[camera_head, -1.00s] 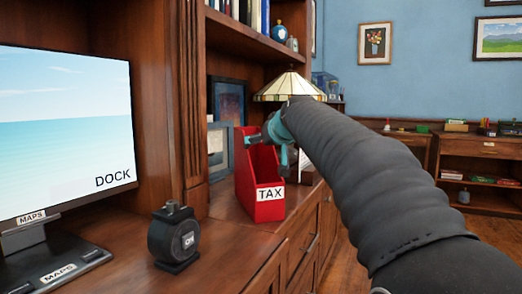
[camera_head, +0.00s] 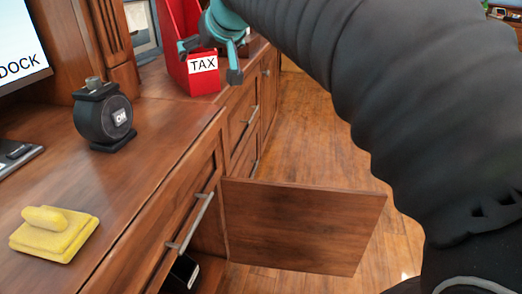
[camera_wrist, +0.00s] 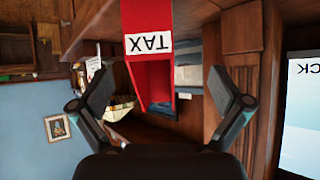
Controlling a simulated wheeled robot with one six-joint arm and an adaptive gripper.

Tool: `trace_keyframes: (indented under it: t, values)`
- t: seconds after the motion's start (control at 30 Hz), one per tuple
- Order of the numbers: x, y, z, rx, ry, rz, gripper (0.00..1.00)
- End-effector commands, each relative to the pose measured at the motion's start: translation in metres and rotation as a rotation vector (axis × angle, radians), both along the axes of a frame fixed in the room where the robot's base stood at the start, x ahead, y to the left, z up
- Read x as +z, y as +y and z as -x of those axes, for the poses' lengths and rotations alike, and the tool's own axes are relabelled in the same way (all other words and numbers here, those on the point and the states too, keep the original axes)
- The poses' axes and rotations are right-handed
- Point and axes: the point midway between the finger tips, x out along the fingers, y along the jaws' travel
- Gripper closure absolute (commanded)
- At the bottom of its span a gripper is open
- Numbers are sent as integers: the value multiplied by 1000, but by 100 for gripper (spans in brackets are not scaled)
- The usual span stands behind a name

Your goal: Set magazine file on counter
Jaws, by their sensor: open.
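The red magazine file (camera_head: 178,73) with a white TAX label stands upright on the wooden counter (camera_head: 155,135) at the top of the head view. My gripper (camera_head: 209,62) is open beside the file, its teal fingers near the label. In the wrist view, which is upside down, the file (camera_wrist: 150,73) lies between and beyond the two spread fingers of my gripper (camera_wrist: 163,80). Gaps show on both sides, and the fingers do not grip it. The file's top is cut off in the head view.
A black device marked Off (camera_head: 103,118) and a yellow sponge-like block (camera_head: 55,233) stand on the nearer counter. A cabinet door (camera_head: 300,222) hangs open below. A screen (camera_head: 20,45) is at left. Wooden floor (camera_head: 310,130) is clear beyond the door.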

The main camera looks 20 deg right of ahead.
Motion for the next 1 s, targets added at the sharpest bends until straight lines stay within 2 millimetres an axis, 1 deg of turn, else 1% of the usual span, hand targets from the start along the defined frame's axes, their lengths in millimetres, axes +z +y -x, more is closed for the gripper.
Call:
trace_keyframes:
  t: [0.03, 0.07, 0.1, 0.17, 0.2, 0.27, 0.3, 0.37, 0.4, 0.5, 0.6, 0.7, 1.0]
  values:
    - [-21, 1, 28, -5, 43, 3, 0]
    - [-35, 1, 43, -11, 71, 4, 0]
    - [-53, 1, 64, -19, 109, 6, 0]
    - [-82, 0, 94, -30, 163, 11, 0]
    - [-101, -1, 115, -38, 199, 14, 0]
    - [-129, -2, 144, -51, 249, 20, 0]
    - [-148, -3, 163, -60, 283, 25, 0]
    - [-176, -5, 190, -72, 329, 31, 0]
    - [-193, -6, 207, -80, 359, 36, 0]
    - [-228, -9, 240, -97, 415, 46, 0]
    - [-251, -12, 261, -108, 453, 55, 0]
    - [-261, -14, 270, -114, 469, 58, 0]
    - [-262, -14, 271, -114, 473, 58, 0]
